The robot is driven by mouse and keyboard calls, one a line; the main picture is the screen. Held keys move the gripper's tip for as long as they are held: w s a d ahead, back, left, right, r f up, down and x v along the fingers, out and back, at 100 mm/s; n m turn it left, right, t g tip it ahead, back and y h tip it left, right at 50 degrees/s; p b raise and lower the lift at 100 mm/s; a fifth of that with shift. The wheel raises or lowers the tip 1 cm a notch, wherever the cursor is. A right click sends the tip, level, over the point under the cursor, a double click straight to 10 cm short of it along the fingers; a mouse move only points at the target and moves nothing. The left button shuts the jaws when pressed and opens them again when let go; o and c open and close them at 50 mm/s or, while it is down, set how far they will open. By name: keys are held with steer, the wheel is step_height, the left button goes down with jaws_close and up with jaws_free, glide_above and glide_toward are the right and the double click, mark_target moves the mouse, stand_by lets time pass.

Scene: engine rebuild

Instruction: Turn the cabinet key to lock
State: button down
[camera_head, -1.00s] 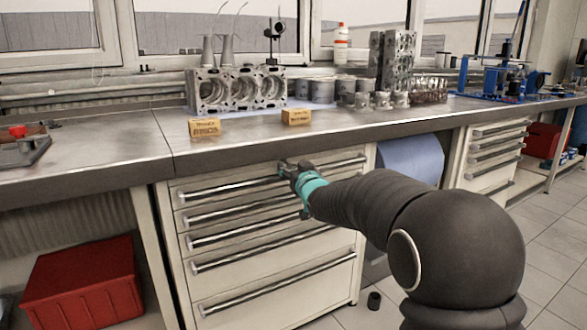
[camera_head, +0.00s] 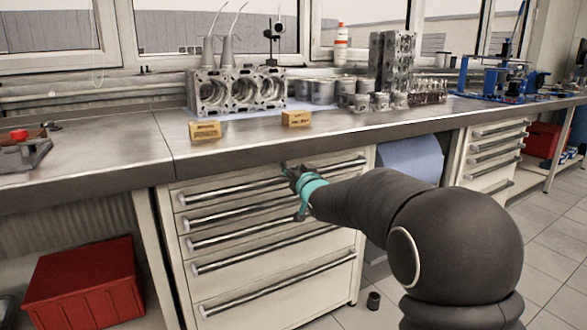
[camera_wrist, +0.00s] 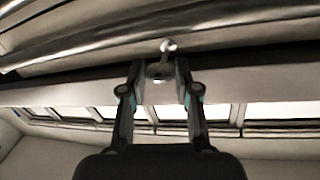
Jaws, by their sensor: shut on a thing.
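The drawer cabinet (camera_head: 275,266) is cream with several long metal handles and stands under the workbench. My gripper (camera_head: 288,170) is at the top drawer's front, close under the bench edge. In the wrist view, my gripper (camera_wrist: 160,70) has its two fingers close together around a small grey key (camera_wrist: 158,71). A round shiny lock (camera_wrist: 168,46) on the cabinet front sits just beyond the fingertips. The key's exact angle is hard to tell, and in the head view my gripper hides both key and lock.
The workbench (camera_head: 110,146) overhangs the cabinet. An engine block (camera_head: 237,92) and two yellow boxes (camera_head: 205,131) stand on it. A red crate (camera_head: 80,283) is on the floor at the left.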

steer(key=m+p, duration=0.1)
steer(key=m, duration=0.2)
steer(key=shift+d+r+g, duration=0.1)
steer(key=shift+g, duration=0.3)
steer(key=m+g, duration=0.1)
steer(key=m, duration=0.3)
steer(key=shift+y, duration=0.3)
steer(key=m, duration=0.3)
steer(key=shift+w+g, duration=0.1)
steer(key=shift+g, duration=0.3)
steer(key=shift+d+m+g+y, duration=0.1)
steer(key=shift+m+g+y, duration=0.2)
steer(key=shift+m+y, duration=0.85)
steer(key=shift+m+h, duration=0.45)
steer(key=shift+m, duration=0.2)
steer(key=c, duration=0.8)
jaws_free()
